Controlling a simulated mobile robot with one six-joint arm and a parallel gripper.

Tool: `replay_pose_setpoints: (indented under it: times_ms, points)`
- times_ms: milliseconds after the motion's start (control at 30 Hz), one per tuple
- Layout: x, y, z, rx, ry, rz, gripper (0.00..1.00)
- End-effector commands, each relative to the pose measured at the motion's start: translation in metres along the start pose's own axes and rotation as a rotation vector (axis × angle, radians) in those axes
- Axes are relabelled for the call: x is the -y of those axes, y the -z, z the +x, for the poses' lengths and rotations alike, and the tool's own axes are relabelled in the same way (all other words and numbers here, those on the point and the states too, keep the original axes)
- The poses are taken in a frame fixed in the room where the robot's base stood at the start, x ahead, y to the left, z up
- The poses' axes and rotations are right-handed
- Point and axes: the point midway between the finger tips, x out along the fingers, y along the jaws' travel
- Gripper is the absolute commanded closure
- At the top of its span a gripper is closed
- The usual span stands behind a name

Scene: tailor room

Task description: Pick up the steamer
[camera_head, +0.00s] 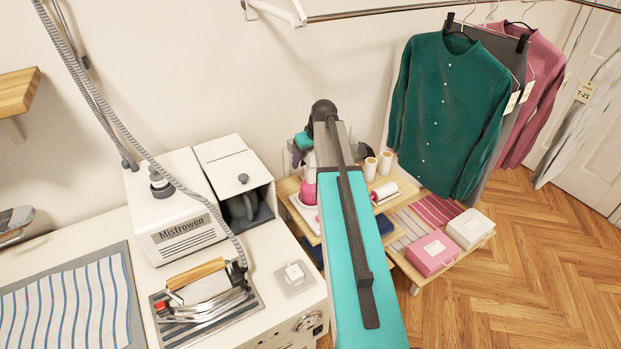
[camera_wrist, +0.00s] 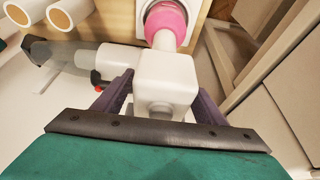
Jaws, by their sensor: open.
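The steamer has a white block-shaped body (camera_wrist: 165,78) and a grey see-through part (camera_wrist: 75,54) reaching left in the wrist view. A small red piece shows on its underside. My gripper (camera_wrist: 160,95) is open, with one purple finger on each side of the white body. I cannot tell whether the fingers touch it. In the head view, my arm hides most of the steamer, and a grey part of it (camera_head: 361,150) shows to the right of the arm. My gripper (camera_head: 298,150) is partly visible left of the arm.
A low wooden shelf (camera_head: 400,267) holds white rolls, a pink round thing (camera_head: 308,193), folded cloth and two boxes. Garments hang at the right, including a green shirt (camera_head: 450,110). A white ironing station (camera_head: 185,225) with an iron stands at the left. Wood floor is free at the right.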

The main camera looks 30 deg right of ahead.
Motion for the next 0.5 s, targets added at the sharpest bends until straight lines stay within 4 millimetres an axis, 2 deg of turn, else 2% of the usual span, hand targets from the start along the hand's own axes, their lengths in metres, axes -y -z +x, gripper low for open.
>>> replay_pose_setpoints:
  times_ms: [67, 400, 433, 500]
  points:
    - [-0.0002, -0.0001, -0.0002, 0.000, 0.000, 0.000, 0.38]
    - [-0.0004, -0.0001, -0.0002, 0.000, 0.000, 0.001, 0.96]
    - [-0.0004, -0.0001, -0.0002, 0.000, 0.000, 0.001, 1.00]
    - [-0.0005, -0.0001, -0.0003, 0.000, 0.000, 0.001, 1.00]
